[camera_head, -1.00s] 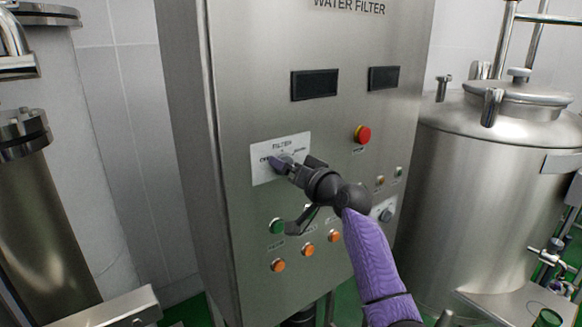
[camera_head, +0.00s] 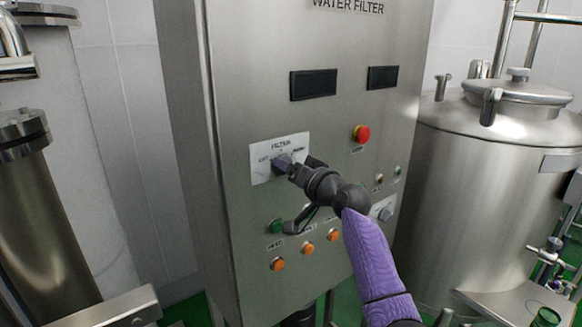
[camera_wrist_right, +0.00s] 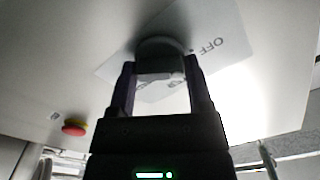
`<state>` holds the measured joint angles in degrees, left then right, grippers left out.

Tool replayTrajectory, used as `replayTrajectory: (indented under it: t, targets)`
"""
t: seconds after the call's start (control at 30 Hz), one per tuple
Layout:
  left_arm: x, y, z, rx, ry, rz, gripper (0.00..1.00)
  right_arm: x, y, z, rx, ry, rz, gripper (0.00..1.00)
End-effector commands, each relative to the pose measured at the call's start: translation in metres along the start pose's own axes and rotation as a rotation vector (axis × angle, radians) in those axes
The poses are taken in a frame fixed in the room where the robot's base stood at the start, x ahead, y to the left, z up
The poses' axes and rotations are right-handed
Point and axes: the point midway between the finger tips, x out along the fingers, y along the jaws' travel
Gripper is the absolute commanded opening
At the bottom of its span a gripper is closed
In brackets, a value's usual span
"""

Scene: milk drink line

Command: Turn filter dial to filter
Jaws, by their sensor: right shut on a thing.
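The filter dial sits on a white label plate (camera_head: 262,170) marked "FILTER" on the steel water filter cabinet (camera_head: 240,100). My right gripper (camera_head: 282,163) is at the dial and largely covers it in the head view. In the right wrist view the grey round dial (camera_wrist_right: 160,50) shows between the two fingers of my right gripper (camera_wrist_right: 160,85), which are shut on it. The label plate (camera_wrist_right: 225,30) with "OFF" shows upside down behind. The dial's pointer direction cannot be made out. My left gripper is not in view.
A red button (camera_head: 362,134) is right of the label plate. A green button (camera_head: 276,226) and several orange buttons (camera_head: 308,248) lie below, close to my right arm. Two dark displays (camera_head: 313,84) are above. A steel tank (camera_head: 480,190) stands to the right.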

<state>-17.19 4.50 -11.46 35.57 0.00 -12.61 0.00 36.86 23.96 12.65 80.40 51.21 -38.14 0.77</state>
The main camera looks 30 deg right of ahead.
Motion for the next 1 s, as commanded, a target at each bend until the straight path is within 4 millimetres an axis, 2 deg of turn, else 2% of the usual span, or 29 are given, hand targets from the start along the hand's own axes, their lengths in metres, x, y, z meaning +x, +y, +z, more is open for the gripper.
replayTrajectory:
  t: [1.0]
  targets:
    - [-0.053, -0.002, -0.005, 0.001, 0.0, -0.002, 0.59, 0.0, 0.0, -0.002, 0.829, 0.004, -0.002, 0.06]
